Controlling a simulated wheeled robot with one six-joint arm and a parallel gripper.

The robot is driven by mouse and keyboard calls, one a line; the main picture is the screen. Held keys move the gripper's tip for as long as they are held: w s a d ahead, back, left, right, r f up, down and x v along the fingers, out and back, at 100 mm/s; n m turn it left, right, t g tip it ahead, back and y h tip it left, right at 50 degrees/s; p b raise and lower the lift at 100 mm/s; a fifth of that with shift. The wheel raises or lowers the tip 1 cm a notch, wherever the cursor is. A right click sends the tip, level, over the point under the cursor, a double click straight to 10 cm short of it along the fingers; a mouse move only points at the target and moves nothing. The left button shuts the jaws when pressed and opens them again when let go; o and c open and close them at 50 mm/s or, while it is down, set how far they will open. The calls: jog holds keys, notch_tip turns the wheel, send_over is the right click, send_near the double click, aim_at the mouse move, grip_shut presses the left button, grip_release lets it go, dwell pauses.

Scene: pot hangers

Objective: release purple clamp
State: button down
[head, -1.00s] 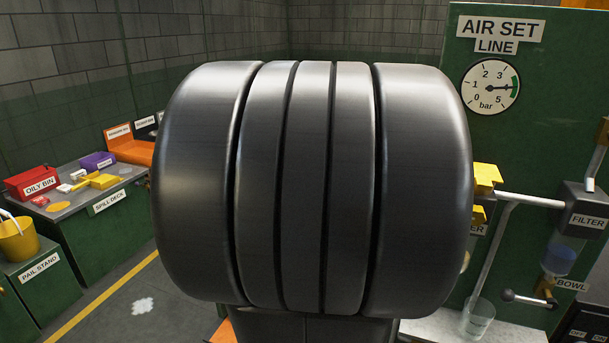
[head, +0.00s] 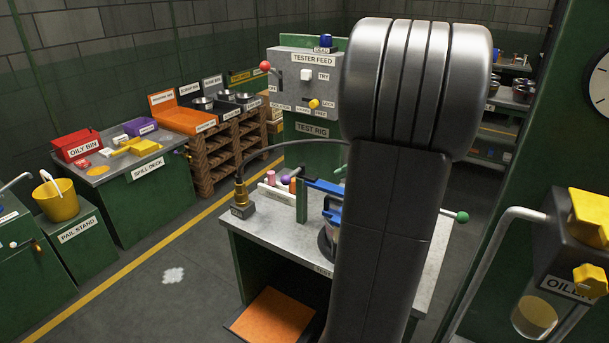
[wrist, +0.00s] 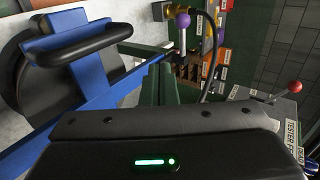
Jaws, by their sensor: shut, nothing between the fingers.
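The purple clamp shows as a purple ball knob (head: 286,180) at the back left of the test rig table in the head view. In the wrist view its purple knob (wrist: 183,20) stands on a short upright stem at the far end of a blue bar (wrist: 125,88). My gripper (wrist: 165,122) fills the bottom of the wrist view as a dark body with a green light. It is shut and empty, apart from the purple knob. In the head view my arm hides my gripper and much of the blue fixture.
In the head view, the test rig table (head: 262,238) also carries a brass fitting with a hose (head: 240,195) and a green ball knob (head: 462,217). An orange step (head: 270,315) is in front. The oiler (head: 575,245) stands close at right.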

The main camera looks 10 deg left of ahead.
jog(key=a+r+p+x, duration=0.1)
jog(key=r+p+x, duration=0.1)
jog(key=x, duration=1)
jog(key=shift+w+a+p, duration=0.3)
jog(key=shift+w+a, duration=0.05)
jog(key=shift+a, duration=0.3)
